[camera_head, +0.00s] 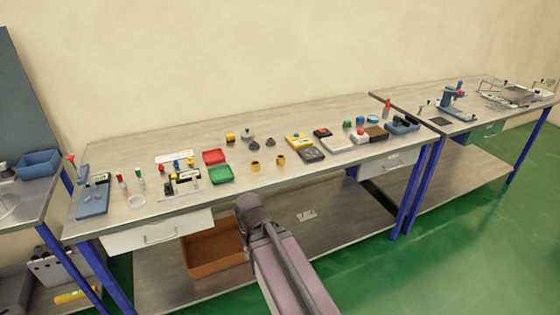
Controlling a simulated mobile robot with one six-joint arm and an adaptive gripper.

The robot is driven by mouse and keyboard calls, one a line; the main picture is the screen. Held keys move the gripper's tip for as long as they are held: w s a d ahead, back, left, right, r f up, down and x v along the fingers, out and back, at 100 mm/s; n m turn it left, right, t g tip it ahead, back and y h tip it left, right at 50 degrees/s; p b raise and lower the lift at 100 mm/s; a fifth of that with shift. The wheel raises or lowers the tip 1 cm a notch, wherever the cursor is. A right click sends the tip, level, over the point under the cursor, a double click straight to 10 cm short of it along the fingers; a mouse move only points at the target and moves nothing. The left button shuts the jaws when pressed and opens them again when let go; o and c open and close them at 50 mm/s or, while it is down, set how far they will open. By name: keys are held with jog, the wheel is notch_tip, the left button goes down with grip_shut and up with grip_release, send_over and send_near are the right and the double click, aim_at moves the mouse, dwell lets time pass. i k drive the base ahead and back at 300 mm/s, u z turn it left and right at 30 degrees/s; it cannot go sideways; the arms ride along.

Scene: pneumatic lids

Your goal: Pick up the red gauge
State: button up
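A small upright piece with a red top (121,180) stands on the left part of the long workbench, beside a similar green-topped piece (140,175). Another upright red piece (387,106) stands near the back right end of the bench. Both red pieces are too small for me to tell which is the red gauge. My arm reaches up from the bottom middle, in front of the bench edge. My gripper's fingers cannot be made out, and nothing shows as held.
Red (214,157) and green (221,175) trays sit mid-bench. A blue fixture (93,199) stands at the left end. An orange-brown box (213,255) is on the lower shelf. The front edge right of the green tray is fairly clear.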

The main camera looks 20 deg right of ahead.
aim_at(121, 184)
jog(key=k, duration=0.65)
jog(key=u, duration=0.5)
jog(key=i, duration=1.65)
jog(key=z, duration=0.4)
